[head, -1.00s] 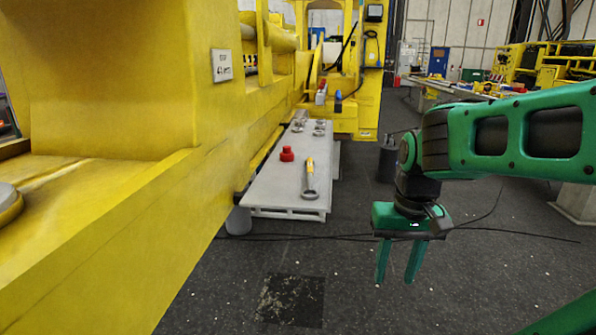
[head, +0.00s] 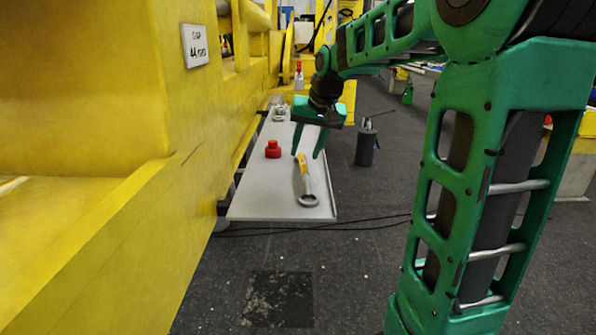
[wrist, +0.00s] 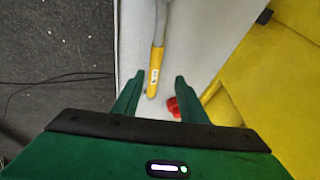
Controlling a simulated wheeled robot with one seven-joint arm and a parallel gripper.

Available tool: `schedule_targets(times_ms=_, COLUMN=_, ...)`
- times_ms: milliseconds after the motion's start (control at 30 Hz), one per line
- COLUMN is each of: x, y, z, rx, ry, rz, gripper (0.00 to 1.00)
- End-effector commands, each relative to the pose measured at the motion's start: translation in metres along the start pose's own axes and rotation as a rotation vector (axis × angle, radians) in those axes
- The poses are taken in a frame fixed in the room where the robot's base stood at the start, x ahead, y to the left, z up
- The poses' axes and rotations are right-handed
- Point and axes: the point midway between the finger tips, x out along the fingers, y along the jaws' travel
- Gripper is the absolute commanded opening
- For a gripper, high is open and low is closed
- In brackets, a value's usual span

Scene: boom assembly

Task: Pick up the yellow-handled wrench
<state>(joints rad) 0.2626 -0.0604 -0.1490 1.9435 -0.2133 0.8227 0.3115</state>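The yellow-handled wrench (head: 304,175) lies on the grey table, its grey ring end towards the near edge and its yellow handle pointing away. My gripper (head: 306,156) is over the table at the handle's far end, fingers pointing down, open and empty. In the wrist view the yellow handle (wrist: 155,72) reaches in from the top, its tip between the two open fingers of my gripper (wrist: 152,82). I cannot tell the exact height of the fingers above the handle.
A red knobbed part (head: 273,149) stands on the table (head: 262,200) left of the wrench, close to one finger in the wrist view. Yellow machinery (head: 110,190) walls the left side. A dark canister (head: 366,148) stands on the floor at right. Small metal parts lie at the table's far end.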

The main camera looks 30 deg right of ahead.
Motion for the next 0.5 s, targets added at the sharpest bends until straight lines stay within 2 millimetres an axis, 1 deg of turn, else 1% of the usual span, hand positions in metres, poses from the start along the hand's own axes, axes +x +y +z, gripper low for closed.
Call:
schedule_targets(times_ms=33, x=0.004, y=0.001, z=0.0, rx=0.001, ry=0.0, rz=0.001, gripper=0.39)
schedule_targets(times_ms=167, x=0.01, y=0.004, z=-0.001, rx=0.004, ry=0.001, rz=0.002, gripper=0.39)
schedule_targets(times_ms=233, x=0.017, y=0.007, z=-0.002, rx=0.006, ry=0.0, rz=0.003, gripper=0.39)
schedule_targets(times_ms=400, x=0.041, y=0.013, z=-0.004, rx=0.008, ry=-0.002, rz=0.004, gripper=0.39)
schedule_targets(times_ms=500, x=0.052, y=0.013, z=-0.005, rx=0.007, ry=0.0, rz=0.004, gripper=0.39)
